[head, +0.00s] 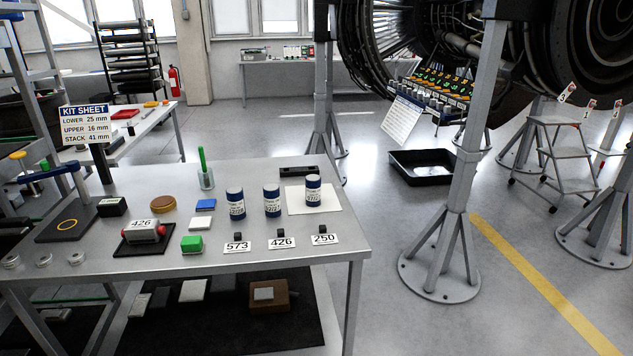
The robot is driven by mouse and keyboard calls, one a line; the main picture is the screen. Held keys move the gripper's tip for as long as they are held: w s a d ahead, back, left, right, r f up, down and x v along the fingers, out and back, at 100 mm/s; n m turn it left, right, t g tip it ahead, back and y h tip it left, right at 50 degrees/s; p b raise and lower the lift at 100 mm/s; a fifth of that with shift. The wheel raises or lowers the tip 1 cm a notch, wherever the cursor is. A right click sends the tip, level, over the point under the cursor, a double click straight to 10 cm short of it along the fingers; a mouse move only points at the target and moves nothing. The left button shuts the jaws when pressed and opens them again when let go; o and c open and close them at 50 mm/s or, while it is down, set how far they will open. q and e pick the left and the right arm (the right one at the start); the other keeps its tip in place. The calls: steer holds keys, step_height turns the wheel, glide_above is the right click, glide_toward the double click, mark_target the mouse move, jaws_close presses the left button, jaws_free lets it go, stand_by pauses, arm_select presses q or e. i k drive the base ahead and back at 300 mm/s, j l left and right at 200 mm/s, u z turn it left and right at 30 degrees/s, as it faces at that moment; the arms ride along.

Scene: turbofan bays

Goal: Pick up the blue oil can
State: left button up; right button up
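Three blue-and-white cans with printed labels stand upright in a row on the grey workbench (300,260). The left can (236,204) is behind the tag 573. The middle can (272,201) is behind the tag 426. The right can (313,191) stands on a white sheet (331,204), behind the tag 250. The print on the cans is too small to read surely, so I cannot tell which is the oil can. Neither of my grippers is in view.
The bench also holds a green block (192,243), a device marked 426 (145,232), a green brush in a cup (206,178) and a black bar (299,171). A grey engine stand (453,200) rises right of the bench. Floor between them is clear.

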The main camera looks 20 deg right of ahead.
mark_target(313, 182)
steer(key=i+l+u, duration=0.25)
steer(key=l, duration=0.45)
steer(key=i+l+u, duration=0.2)
steer(key=l, duration=0.5)
steer(key=i+l+u, duration=0.25)
steer(key=l, duration=0.5)
steer(key=i+l+u, duration=0.2)
steer(key=l, duration=0.6)
steer(key=l+u, duration=0.25)
steer(key=l, duration=0.5)
